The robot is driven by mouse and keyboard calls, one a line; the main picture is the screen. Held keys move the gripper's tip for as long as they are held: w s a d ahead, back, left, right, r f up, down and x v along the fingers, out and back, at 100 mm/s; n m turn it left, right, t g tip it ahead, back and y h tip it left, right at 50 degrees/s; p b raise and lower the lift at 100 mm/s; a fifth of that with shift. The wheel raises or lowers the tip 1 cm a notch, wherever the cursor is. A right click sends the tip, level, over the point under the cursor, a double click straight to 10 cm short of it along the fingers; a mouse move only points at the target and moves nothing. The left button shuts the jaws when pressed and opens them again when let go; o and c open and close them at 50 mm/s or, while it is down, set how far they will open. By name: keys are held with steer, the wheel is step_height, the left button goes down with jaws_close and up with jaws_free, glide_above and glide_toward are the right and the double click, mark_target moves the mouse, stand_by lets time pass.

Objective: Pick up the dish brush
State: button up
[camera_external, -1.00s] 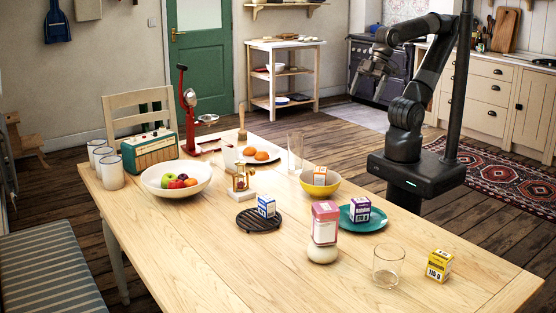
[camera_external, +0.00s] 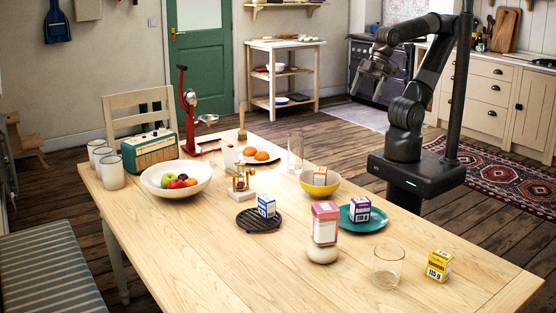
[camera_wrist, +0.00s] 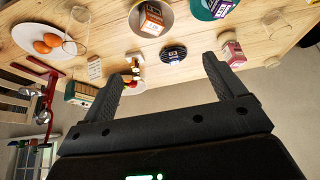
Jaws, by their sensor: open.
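I cannot identify a dish brush for certain. A slim upright brown wooden handle with a wider lower end (camera_external: 242,122) stands at the table's far edge, behind the plate of oranges; it may be the brush, but it is too small to tell. My gripper (camera_external: 374,70) is raised in the air beyond the table's far right side, well apart from that handle. In the wrist view my gripper (camera_wrist: 170,66) has its two fingers spread wide with nothing between them. I cannot make out the handle in the wrist view.
On the table (camera_external: 190,255) stand a fruit bowl (camera_external: 150,181), a radio (camera_external: 150,150), a red stand (camera_external: 188,115), a tall glass (camera_external: 295,150), a yellow bowl (camera_external: 308,188), a pink carton (camera_external: 325,222) and a clear glass (camera_external: 387,265). The front left of the table is bare.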

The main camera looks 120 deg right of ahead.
steer(key=c, duration=0.9)
steer(key=shift+o, duration=0.2)
steer(key=w+d+r+m, duration=0.2)
steer(key=w+d+r, duration=0.1)
steer(key=w+d, duration=0.35)
steer(key=w+d+m+h, duration=0.1)
steer(key=w+d+m, duration=0.1)
steer(key=w+d, duration=0.45)
steer(key=w+d+m, duration=0.1)
steer(key=w+d, duration=0.2)
steer(key=d, duration=0.7)
steer(key=m+g+h, duration=0.3)
steer(key=m, duration=0.3)
glide_above(242, 116)
steer(key=s, duration=0.2)
step_height(242, 116, down, 20)
steer(key=r, duration=0.1)
steer(key=shift+a+x, duration=0.15)
steer(key=shift+x, duration=0.8)
steer(key=shift+a+x, duration=0.2)
steer(key=shift+x, duration=0.75)
steer(key=shift+a+x, duration=0.15)
steer(key=shift+x, duration=0.75)
